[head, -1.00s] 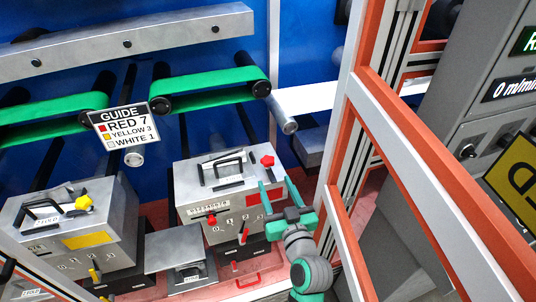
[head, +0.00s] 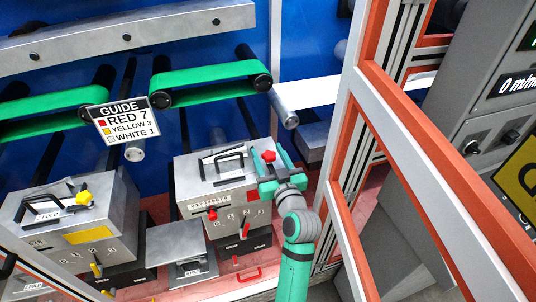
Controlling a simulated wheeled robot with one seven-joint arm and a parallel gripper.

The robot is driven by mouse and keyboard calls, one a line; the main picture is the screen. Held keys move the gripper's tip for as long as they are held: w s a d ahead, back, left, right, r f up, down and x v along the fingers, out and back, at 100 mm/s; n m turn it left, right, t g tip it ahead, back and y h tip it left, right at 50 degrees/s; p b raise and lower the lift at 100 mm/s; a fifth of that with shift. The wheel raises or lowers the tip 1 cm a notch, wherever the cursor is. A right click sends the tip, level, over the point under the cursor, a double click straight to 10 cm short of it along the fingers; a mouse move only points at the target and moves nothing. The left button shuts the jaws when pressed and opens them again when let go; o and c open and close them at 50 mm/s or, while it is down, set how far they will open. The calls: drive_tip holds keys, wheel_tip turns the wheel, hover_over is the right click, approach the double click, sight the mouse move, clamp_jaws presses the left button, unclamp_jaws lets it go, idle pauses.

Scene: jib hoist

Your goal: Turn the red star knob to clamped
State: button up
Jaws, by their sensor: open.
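The red star knob (head: 268,156) sits on the right end of the top of the grey box with the red patch (head: 205,172), in the head view. My gripper (head: 270,163) is open, with its teal fingers on either side of the knob in the picture. I cannot tell whether the fingers touch it or how far they reach down around it. A smaller red knob (head: 212,215) is on the box's front face.
A similar box with a yellow star knob (head: 84,198) stands at the left. Between them is a grey plate (head: 173,242). Green belts (head: 205,85) and a guide sign (head: 122,119) are behind. An orange and white frame (head: 425,135) rises close on the right.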

drive_tip(key=c, duration=1.1)
drive_tip(key=shift+o, duration=0.2)
drive_tip(key=shift+m+h, duration=0.3)
drive_tip(key=shift+h, duration=0.2)
drive_tip(key=shift+m+t+h, duration=0.15)
drive_tip(key=shift+m+h, duration=1.05)
drive_tip(key=shift+h, duration=0.65)
drive_tip(key=shift+m+t+h, duration=0.15)
drive_tip(key=shift+m+h, duration=1.05)
drive_tip(key=shift+h, duration=0.65)
drive_tip(key=shift+d+m+g+h, duration=0.1)
drive_tip(key=shift+m+g+h, duration=0.6)
drive_tip(key=shift+m+h, duration=0.8)
drive_tip(key=shift+d+m+g+h, duration=0.1)
drive_tip(key=shift+m+g+h, duration=0.7)
drive_tip(key=shift+h, duration=1.2)
drive_tip(key=shift+m+h, duration=0.3)
drive_tip(key=o, duration=1.1)
drive_tip(key=shift+w, duration=0.1)
drive_tip(key=shift+c, duration=0.2)
